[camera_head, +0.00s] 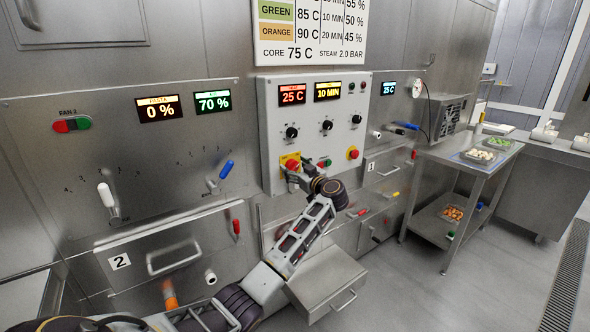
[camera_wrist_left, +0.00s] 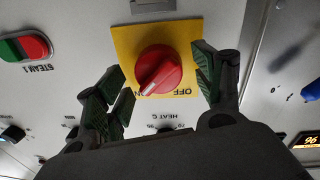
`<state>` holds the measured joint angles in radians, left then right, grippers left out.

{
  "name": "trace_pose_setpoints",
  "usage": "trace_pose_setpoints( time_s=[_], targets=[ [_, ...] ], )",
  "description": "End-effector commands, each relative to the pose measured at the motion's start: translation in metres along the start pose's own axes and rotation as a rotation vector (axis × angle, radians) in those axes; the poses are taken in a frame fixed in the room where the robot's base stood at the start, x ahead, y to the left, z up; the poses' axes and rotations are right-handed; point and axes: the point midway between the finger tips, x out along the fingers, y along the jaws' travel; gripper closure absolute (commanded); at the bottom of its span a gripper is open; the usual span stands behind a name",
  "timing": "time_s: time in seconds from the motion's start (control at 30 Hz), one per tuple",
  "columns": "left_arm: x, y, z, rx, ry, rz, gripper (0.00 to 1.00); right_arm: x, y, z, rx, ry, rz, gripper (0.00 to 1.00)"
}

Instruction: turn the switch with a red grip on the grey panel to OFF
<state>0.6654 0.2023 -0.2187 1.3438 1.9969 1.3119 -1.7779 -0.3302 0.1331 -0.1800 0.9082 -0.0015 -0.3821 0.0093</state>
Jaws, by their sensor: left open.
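The red-grip switch (camera_wrist_left: 158,71) sits on a yellow plate (camera_wrist_left: 125,42) in the left wrist view, where the lettering appears upside down. Its white line slants down-left toward a partly hidden word ending in N; OFF is at the lower right. My left gripper (camera_wrist_left: 160,80) is open, with one finger on each side of the red grip; I cannot tell whether either touches it. In the head view, the switch (camera_head: 292,164) is at the lower left of the grey panel (camera_head: 345,110), partly hidden by my left gripper (camera_head: 298,176). My right gripper is not in view.
A green-red button (camera_head: 325,163) and a red stop button on yellow (camera_head: 353,153) are right of the switch on the panel. Black knobs (camera_head: 327,125) are above. An open drawer (camera_head: 325,280) juts out below my arm. A steel table (camera_head: 460,160) stands at right.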

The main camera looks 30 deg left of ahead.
Motion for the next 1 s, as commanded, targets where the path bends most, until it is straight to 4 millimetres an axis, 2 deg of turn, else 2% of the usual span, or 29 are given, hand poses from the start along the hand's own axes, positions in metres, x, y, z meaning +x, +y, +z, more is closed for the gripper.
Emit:
trace_pose_setpoints(
  time_s=[0.37,0.7,1.0],
  targets=[
    [0.0026,-0.0001,0.0002,0.001,0.000,0.000,0.33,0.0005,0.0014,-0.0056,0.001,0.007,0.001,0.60],
    [0.0025,-0.0002,0.0003,0.001,0.000,0.000,0.77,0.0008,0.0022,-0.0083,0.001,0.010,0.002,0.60],
    [0.0022,-0.0003,0.0004,-0.015,0.001,0.000,0.78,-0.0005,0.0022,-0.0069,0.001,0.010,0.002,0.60]
  ],
)
